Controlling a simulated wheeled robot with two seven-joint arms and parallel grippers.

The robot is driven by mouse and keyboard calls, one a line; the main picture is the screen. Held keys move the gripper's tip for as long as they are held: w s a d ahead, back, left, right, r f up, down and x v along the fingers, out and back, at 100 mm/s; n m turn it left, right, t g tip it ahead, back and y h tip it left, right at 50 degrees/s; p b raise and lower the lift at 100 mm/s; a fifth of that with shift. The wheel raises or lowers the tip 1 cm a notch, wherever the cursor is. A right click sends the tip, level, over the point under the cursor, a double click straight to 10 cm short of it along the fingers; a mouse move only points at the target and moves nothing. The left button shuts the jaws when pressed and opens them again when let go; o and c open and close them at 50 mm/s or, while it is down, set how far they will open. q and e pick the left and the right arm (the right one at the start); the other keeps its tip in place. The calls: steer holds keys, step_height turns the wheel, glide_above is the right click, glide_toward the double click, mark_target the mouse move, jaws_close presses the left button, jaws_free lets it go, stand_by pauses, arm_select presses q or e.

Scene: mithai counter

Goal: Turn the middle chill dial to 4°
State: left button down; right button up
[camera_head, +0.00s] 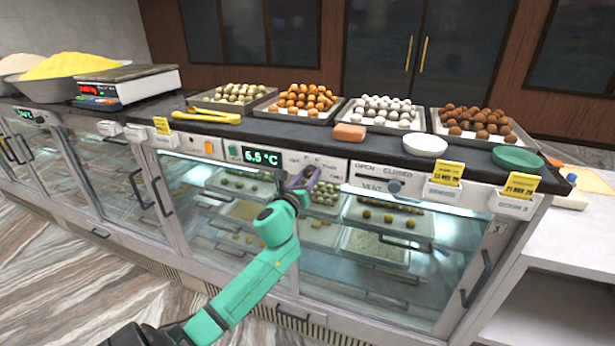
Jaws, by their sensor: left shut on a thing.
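The middle chill dial (311,173) is on the front panel of the counter, just right of the green display (262,157), which appears to read 6.5 °C. My left gripper (303,181) is shut on the dial, reaching up to it from below. The gripper and wrist cover much of the dial, so its pointer and most of its markings cannot be read. My right gripper is not in view.
The vent slider (394,186) is right of the dial. An orange switch (208,147) is left of the display. Glass doors with handles lie below the panel. Trays of sweets, yellow tongs (206,116) and a white plate (425,145) stand on the counter above.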

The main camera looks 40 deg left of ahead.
arm_select(q)
steer(key=n, duration=0.6)
steer(key=shift+d, duration=0.1)
steer(key=n, duration=0.4)
steer(key=shift+n+p, duration=0.3)
steer(key=shift+p, duration=0.1)
steer(key=shift+n, duration=1)
steer(key=shift+c, duration=1.8)
jaws_free()
